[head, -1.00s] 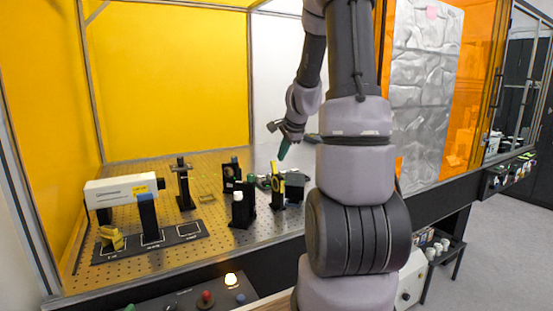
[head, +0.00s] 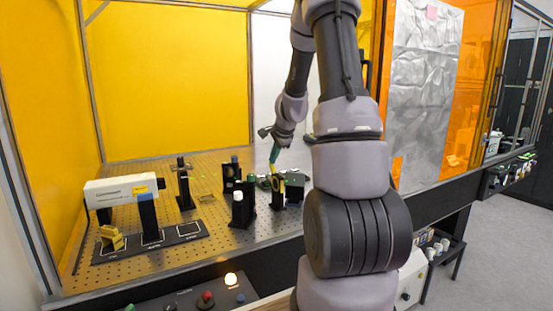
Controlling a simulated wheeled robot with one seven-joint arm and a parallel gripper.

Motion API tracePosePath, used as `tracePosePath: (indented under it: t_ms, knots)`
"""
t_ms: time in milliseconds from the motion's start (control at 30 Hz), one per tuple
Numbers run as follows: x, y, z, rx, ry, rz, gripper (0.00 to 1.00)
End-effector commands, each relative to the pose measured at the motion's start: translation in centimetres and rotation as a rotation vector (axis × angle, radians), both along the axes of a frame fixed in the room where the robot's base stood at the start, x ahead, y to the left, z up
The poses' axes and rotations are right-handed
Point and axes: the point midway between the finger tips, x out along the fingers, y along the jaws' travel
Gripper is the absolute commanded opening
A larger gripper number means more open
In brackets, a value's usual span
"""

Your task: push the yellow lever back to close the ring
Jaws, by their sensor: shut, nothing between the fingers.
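A yellow ring-shaped part (head: 278,184) stands on a dark post at the right side of the perforated optical table in the head view. It is small here, and I cannot make out the lever separately or tell how far the ring is open. My gripper (head: 273,157) points down just above the yellow part, with its green fingertips shut and empty. The fingertips look close to the top of the yellow part, but I cannot tell whether they touch it.
Dark mounts (head: 241,208) stand left of the yellow part, and another dark block (head: 295,187) stands right of it. A white laser box (head: 118,190) is at the left. A lit button (head: 231,279) sits on the front panel. The perforated table (head: 215,230) is partly bare.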

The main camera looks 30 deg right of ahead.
Motion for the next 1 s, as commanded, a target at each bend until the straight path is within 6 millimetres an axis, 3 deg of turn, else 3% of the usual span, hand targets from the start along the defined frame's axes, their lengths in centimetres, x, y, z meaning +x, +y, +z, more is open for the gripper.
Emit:
tracePosePath:
  t_ms: [367, 800, 1000]
  knots:
    - [0.1, 0.0, -0.1, 0.000, 0.000, -0.001, 0.00]
    - [-1.5, -0.1, 0.1, -0.001, 0.000, -0.001, 0.00]
    - [-2.1, -0.9, 1.3, -0.002, -0.003, -0.001, 0.00]
